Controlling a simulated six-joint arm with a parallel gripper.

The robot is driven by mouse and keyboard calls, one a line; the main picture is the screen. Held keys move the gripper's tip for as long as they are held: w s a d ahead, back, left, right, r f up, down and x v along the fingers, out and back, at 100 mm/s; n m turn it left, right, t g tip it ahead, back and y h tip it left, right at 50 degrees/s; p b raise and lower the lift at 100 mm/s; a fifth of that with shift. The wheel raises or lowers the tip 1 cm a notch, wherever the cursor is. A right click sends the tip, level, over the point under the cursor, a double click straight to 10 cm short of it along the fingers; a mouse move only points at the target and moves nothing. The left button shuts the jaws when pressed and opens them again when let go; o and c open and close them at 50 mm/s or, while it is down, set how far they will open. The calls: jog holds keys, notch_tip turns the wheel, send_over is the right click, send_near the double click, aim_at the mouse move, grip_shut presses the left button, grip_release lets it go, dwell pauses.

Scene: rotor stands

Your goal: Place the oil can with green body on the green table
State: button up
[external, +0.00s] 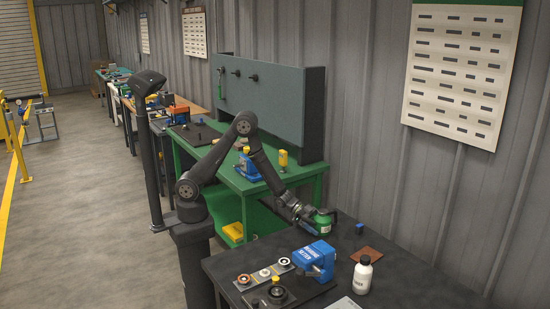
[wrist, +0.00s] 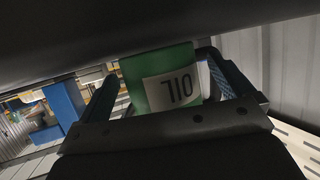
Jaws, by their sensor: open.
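The oil can with green body (external: 324,223) is at the back edge of the dark near table, close to the wall. My gripper (external: 313,220) is at the can, coming from its left. In the wrist view the green can, with a white label reading OIL (wrist: 168,88), is between the two fingers of my gripper (wrist: 160,66). The fingers are spread, with a gap showing beside the can; its base is hidden. The green table (external: 270,187) stands behind the near table, against the wall.
The dark near table (external: 225,262) holds a blue machine (external: 316,260), a white bottle (external: 362,275), a small blue item (external: 359,229), a brown pad (external: 366,255) and a parts strip (external: 266,274). A blue tool (external: 246,167) and a yellow bottle (external: 283,158) stand on the green table, before a grey panel (external: 265,100).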

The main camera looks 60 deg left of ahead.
aim_at(320, 216)
jog(key=c, duration=1.4)
jog(key=shift+r, duration=0.1)
